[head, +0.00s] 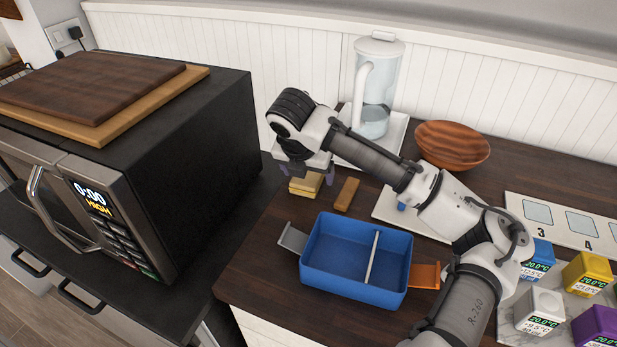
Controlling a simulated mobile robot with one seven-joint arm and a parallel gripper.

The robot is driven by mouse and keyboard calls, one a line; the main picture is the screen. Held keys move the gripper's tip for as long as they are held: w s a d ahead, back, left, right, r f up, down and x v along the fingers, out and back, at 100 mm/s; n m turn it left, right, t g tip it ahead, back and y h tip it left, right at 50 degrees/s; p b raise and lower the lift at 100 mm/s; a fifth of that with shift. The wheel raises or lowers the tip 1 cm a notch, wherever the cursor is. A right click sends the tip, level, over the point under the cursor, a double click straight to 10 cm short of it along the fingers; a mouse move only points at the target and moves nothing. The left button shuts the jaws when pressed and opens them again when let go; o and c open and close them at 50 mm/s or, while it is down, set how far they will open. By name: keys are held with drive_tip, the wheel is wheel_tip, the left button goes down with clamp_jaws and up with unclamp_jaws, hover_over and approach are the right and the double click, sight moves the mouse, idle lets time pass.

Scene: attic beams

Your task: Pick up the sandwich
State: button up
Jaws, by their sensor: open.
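The sandwich (305,186) looks like a small layered yellow-tan block on the dark wooden counter, behind the blue box. My gripper (304,176) points down directly over it. Its fingers are open and apart, one toward each side of the sandwich. The gripper body hides the top of the sandwich, and I cannot tell whether the fingers touch it.
A brown bar (347,194) lies just right of the sandwich. A blue divided box (328,282) with grey and orange side latches stands in front. A water pitcher (375,90) and wooden bowl (453,143) are behind. A black microwave (190,150) stands left.

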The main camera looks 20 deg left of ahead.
drive_tip(key=c, duration=1.1)
